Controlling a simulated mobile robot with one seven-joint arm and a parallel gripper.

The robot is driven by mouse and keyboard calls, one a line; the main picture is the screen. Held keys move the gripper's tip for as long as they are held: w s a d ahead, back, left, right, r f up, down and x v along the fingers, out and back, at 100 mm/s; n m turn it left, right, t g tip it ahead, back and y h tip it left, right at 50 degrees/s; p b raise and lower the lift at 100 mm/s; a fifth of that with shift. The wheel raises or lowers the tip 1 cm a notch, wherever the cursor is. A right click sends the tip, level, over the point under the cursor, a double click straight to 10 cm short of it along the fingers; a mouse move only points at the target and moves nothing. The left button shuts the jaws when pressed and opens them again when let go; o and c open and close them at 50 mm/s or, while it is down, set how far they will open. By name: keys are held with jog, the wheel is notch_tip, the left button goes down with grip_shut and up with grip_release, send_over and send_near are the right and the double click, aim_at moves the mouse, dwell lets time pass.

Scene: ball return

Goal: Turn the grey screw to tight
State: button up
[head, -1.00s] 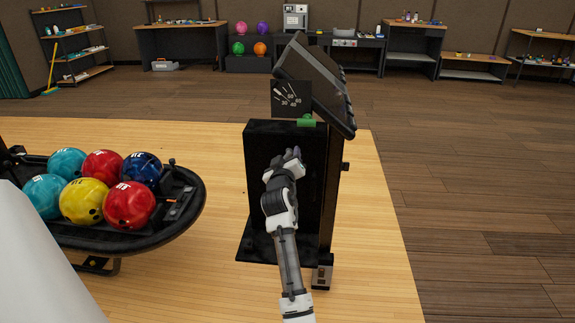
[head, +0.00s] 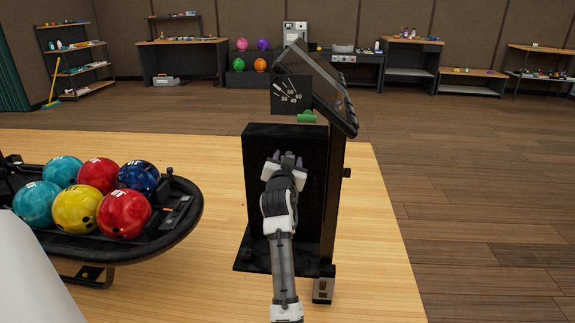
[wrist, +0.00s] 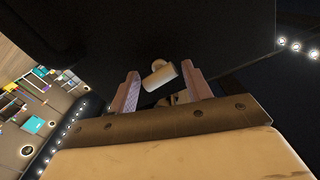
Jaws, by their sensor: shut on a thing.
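The grey screw (wrist: 160,76) shows in the wrist view as a short, pale cylinder with a crosspiece, against the dark machine. In the head view my gripper (head: 286,158) reaches to the front of the black upright box (head: 258,145). The screw is hidden behind my gripper there. A dial plate (head: 291,95) with a white pointer and numbers from 30 to 60 stands above the box, with a green part (head: 307,116) below it.
A tilted dark panel (head: 322,85) leans over the box at the right. A black tray (head: 150,245) with several coloured balls stands at the left. The wooden surface between tray and box is clear. Shelves and benches stand far behind.

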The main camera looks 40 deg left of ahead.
jog(key=shift+m, duration=0.5)
jog(key=o, duration=0.9)
jog(key=v, duration=1.3)
jog(key=shift+s+d+b, duration=0.25)
jog(key=shift+s+b, duration=0.05)
jog(key=shift+b, duration=0.05)
jog(key=shift+r, duration=0.1)
